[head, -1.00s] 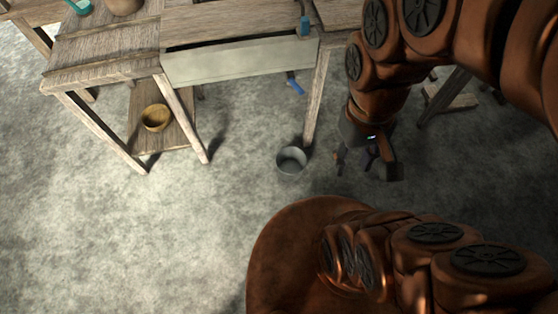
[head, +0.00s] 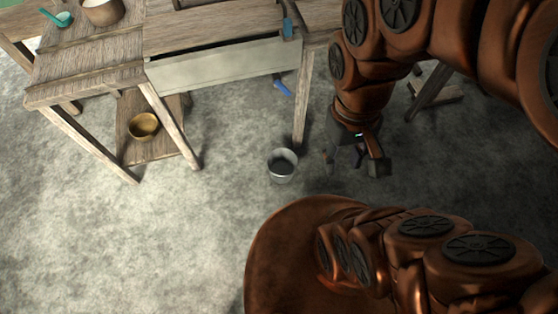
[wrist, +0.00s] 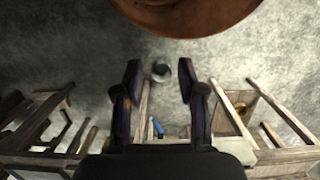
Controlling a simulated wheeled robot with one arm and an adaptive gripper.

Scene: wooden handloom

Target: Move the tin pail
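The tin pail (head: 282,166) is a small grey metal bucket standing upright on the concrete floor, near the foot of a loom leg. My gripper (head: 350,165) is to the right of the pail in the head view, pointing down and apart from it. In the wrist view, the pail (wrist: 160,73) shows small and distant between the two dark fingers of my gripper (wrist: 159,75). The fingers are spread wide with nothing between them.
The wooden loom (head: 215,40) stands behind the pail, with a leg (head: 303,98) close by it. A yellow bowl (head: 144,126) sits on a low shelf at left. A blue-handled item (head: 283,88) hangs under the loom. Open floor (head: 120,240) lies at front left.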

